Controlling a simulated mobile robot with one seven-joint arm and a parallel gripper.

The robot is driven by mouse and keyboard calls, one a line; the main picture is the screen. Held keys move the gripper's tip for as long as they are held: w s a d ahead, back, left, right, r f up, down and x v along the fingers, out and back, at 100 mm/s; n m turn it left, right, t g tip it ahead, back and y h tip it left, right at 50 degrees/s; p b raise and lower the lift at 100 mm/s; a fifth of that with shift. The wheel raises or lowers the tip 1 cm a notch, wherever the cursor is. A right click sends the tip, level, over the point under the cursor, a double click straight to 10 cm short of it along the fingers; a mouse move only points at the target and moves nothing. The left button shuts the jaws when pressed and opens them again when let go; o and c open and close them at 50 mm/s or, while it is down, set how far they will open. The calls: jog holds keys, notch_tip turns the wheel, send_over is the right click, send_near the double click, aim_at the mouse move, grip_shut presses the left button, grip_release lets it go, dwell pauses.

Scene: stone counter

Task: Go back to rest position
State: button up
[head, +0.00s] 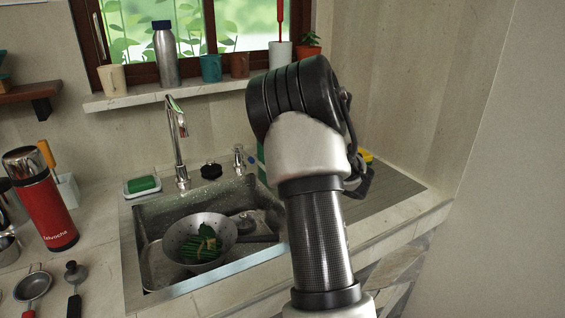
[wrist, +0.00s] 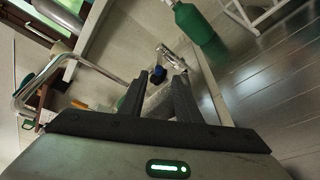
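My arm (head: 315,200) rises through the head view and bends over the right part of the sink. A small dark blue knob-like thing (wrist: 158,74) and a chrome fitting (wrist: 172,58) show beyond the fingertips. I cannot tell how near they are, and I see nothing clearly gripped. The sink (head: 140,235) holds a metal colander (head: 180,232) with green vegetables (head: 203,245) in it.
A chrome tap (head: 177,125) stands behind the sink. A red flask (head: 42,200) and utensils (head: 75,285) are at the left. A green bottle (wrist: 192,22) and ribbed drainboard (wrist: 275,85) show in the wrist view.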

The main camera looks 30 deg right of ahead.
jog(key=shift+s+d+r, duration=0.1)
jog(key=shift+s, duration=0.35)
notch_tip(320, 180, up, 8)
jog(key=m+h, duration=0.5)
jog(key=m, duration=0.3)
jog(key=s+a+r+m+g+h, duration=0.25)
jog(key=s+r+m, duration=0.2)
jog(key=m, duration=0.45)
jog(key=s+a+f+m+g+y, duration=0.1)
jog(key=s+a+f+m+g, duration=0.15)
jog(key=s+a, duration=0.55)
jog(key=s+a+f+m+g+y, duration=0.15)
jog(key=s+a+m, duration=0.35)
jog(key=s, duration=0.5)
jog(key=s+a+f+m+g+y, duration=0.1)
jog(key=s+a+f+m+g, duration=0.15)
jog(key=s+a, duration=0.65)
notch_tip(320, 180, up, 21)
jog(key=p, duration=2.1)
jog(key=shift+s+d, duration=0.15)
jog(key=shift+s, duration=0.3)
